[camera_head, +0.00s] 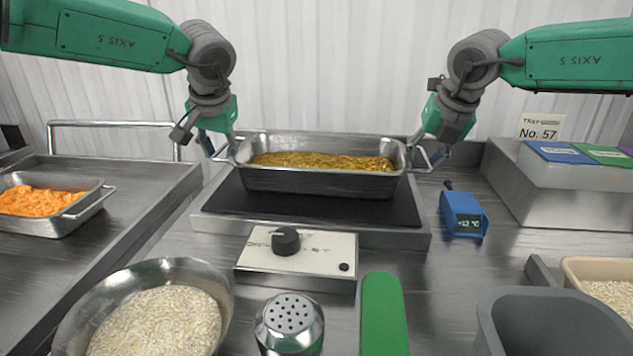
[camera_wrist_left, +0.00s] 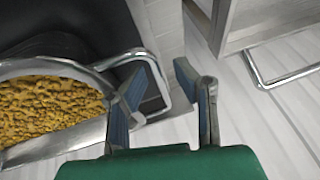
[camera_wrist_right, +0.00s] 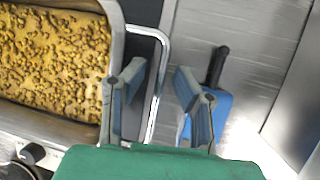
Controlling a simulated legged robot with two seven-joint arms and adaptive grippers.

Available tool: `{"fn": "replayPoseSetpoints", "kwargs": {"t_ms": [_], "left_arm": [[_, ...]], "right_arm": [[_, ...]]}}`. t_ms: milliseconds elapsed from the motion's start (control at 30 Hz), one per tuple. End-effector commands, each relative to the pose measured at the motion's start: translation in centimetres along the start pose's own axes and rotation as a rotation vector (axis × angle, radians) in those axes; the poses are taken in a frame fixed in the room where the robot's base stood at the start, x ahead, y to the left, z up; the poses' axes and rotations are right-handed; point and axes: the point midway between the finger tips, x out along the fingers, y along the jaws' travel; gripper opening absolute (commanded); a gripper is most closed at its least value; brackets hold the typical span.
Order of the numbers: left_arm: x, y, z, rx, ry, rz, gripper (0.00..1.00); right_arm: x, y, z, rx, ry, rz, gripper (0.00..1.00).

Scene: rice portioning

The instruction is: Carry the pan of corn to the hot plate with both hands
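The metal pan (camera_head: 318,182) of yellow-brown corn (camera_head: 325,161) is level over the black top of the hot plate (camera_head: 310,211), towards its back. It looks set down there, though its underside is hidden. My left gripper (camera_head: 222,150) is at the pan's left handle. In the left wrist view its fingers (camera_wrist_left: 157,95) stand apart, with the handle (camera_wrist_left: 163,84) between them. My right gripper (camera_head: 430,152) is at the right handle. In the right wrist view its fingers (camera_wrist_right: 158,92) are also spread, with the handle (camera_wrist_right: 156,100) between them.
A control box (camera_head: 297,252) with a black knob is in front. A blue thermometer (camera_head: 463,214) stands to the right. A pan of orange food (camera_head: 90,207) is on the left counter. A rice bowl (camera_head: 72,325), a shaker (camera_head: 290,325) and a grey bin (camera_head: 550,325) are nearest.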

Motion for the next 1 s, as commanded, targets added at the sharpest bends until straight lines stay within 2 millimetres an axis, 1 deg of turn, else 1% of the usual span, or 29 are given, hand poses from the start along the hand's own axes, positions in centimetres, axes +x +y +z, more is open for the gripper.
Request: {"fn": "replayPoseSetpoints", "kwargs": {"t_ms": [167,300,400,533,633,767,867,1000], "left_arm": [[-3.1,0.0,-0.1,-0.001,0.005,0.001,0.26],[-6.2,0.0,-0.1,-0.001,0.004,0.002,0.26],[-8.2,0.0,-0.1,-0.001,0.004,0.002,0.26],[-10.1,0.0,-0.1,-0.001,0.002,0.001,0.26],[-11.0,0.0,-0.1,-0.001,0.002,0.001,0.26],[-11.4,0.0,0.0,-0.001,0.0,0.0,0.26],[-11.5,0.0,0.0,-0.001,0.0,0.0,0.26],[-11.5,0.0,0.0,-0.001,0.001,0.0,0.26]], "right_arm": [[0.0,0.0,0.0,0.0,0.0,0.0,0.26],[0.0,0.0,0.0,0.0,0.0,0.0,0.26],[0.0,0.0,0.0,0.0,0.0,0.0,0.26],[0.0,0.0,0.0,0.0,0.0,0.0,0.26],[0.0,0.0,0.0,0.0,0.0,0.0,0.26],[-0.6,0.0,0.0,0.0,-0.001,0.001,0.26],[-2.0,0.1,0.1,0.0,-0.001,0.001,0.26],[-5.0,0.0,0.1,0.0,-0.004,0.002,0.26]]}}
